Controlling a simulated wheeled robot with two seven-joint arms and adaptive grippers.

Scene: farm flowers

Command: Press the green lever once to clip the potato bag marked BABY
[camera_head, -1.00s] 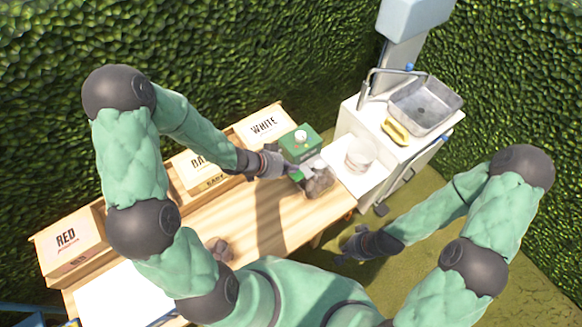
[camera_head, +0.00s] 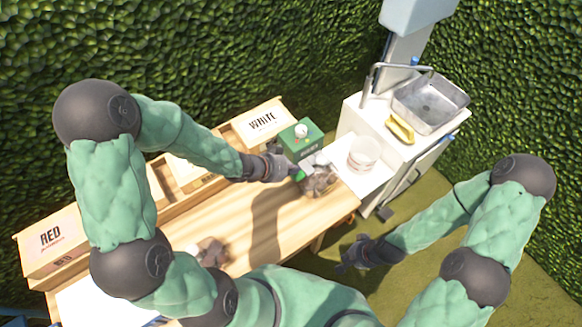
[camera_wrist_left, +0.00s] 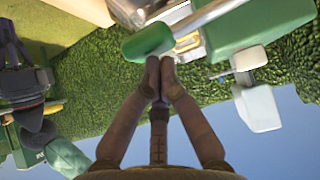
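The green clipping machine (camera_head: 302,136) stands at the right end of the wooden bench. Its green lever knob (camera_head: 298,175) sticks out at the front, and the knob (camera_wrist_left: 148,42) shows large in the left wrist view. My left gripper (camera_head: 284,168) is right beside the knob; its fingers (camera_wrist_left: 159,62) are together with nothing between them, their tips close under the knob. I cannot tell whether they touch. A bag of potatoes (camera_head: 318,182) lies at the machine's front; its marking is not readable. My right gripper (camera_head: 352,255) hangs right of the bench, small and dark.
Boxes marked RED (camera_head: 52,238) and WHITE (camera_head: 262,122) stand along the bench's back; my left arm covers most of the box between. The bench's middle (camera_head: 232,222) is clear.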

